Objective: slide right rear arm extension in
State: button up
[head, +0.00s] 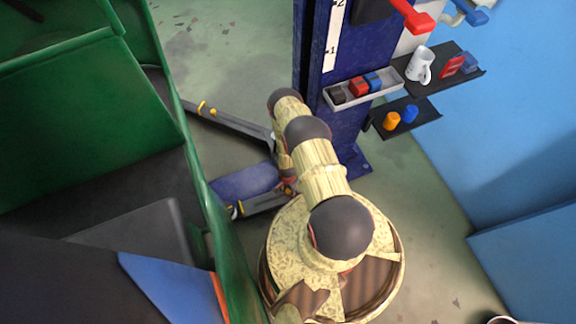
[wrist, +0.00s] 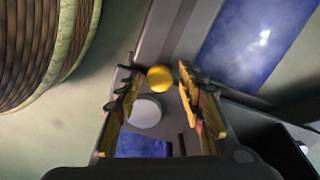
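Two dark lift arms show in the head view: an upper one (head: 235,122) and a lower one (head: 262,202), both with yellow parts and running toward the blue column (head: 335,100). My gripper (wrist: 157,74) is open at the lower arm, its yellow-and-black fingers on either side of a round yellow knob (wrist: 160,78). Gaps show between the knob and both fingers. A pale round disc (wrist: 146,111) lies just below the knob in the wrist view. A dark grey beam (wrist: 165,35) runs upward behind the knob. In the head view my arm hides most of the gripper.
A green vehicle body (head: 80,110) fills the left side, close to the lift arms. A blue plate (head: 245,181) lies between the two arms. Trays (head: 365,92) with small items and a mug (head: 420,64) hang on the column's right. Green floor is clear at lower right.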

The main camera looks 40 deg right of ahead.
jog(key=shift+o, duration=0.3)
notch_tip(320, 180, up, 12)
dwell(0.7)
dwell(0.4)
